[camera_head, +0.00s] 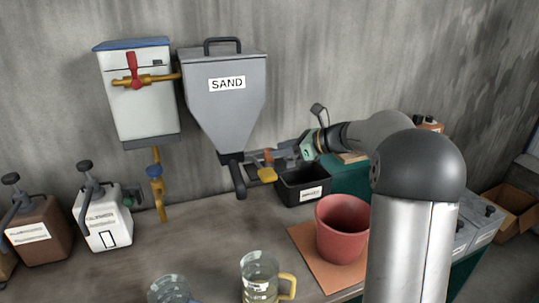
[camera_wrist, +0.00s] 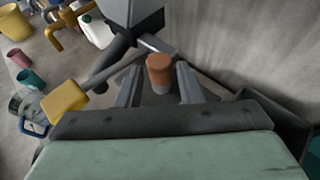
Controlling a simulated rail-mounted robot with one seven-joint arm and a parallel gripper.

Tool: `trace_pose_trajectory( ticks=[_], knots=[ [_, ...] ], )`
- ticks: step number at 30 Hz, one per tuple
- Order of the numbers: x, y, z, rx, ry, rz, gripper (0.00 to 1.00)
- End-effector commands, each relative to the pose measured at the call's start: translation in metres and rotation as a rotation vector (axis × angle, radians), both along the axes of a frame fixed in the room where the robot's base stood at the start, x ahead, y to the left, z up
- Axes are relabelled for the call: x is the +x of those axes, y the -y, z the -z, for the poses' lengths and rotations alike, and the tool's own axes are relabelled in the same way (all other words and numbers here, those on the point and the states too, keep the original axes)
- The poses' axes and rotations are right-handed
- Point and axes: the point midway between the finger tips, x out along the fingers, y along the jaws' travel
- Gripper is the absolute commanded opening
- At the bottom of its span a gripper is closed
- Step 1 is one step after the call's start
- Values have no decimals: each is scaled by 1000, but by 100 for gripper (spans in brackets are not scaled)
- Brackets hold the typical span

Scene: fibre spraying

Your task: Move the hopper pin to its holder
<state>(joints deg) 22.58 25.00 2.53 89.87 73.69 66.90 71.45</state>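The grey hopper (camera_head: 224,95) marked SAND hangs on the wall, with a dark outlet pipe (camera_head: 237,175) below it. The hopper pin, with an orange-brown cylindrical head (camera_wrist: 159,70), is near the outlet; its head also shows small in the head view (camera_head: 265,157). My gripper (camera_wrist: 158,82) is open, one finger on each side of the pin head, with gaps seemingly left on both sides. The pin's lower part is hidden. A yellow-ended lever (camera_wrist: 64,98) is left of my fingers. I cannot identify the pin's holder for sure.
A black labelled box (camera_head: 303,187) stands below my gripper. A red bucket (camera_head: 342,228) sits on an orange board (camera_head: 306,243). A glass jug (camera_head: 259,277) is at the front. A white canister (camera_head: 102,218) and wall tank (camera_head: 140,92) are left. The middle of the bench is clear.

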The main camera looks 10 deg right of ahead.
Motion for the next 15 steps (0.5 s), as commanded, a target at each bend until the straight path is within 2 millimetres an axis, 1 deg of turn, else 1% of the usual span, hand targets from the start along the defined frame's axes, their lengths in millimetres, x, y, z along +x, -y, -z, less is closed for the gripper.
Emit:
trace_pose_trajectory(
  ticks=[6,9,15],
  knots=[
    [15,-25,12,2,-3,-4,34],
    [22,-34,17,1,-2,-2,34],
    [24,-36,19,1,0,0,34]
  ],
)
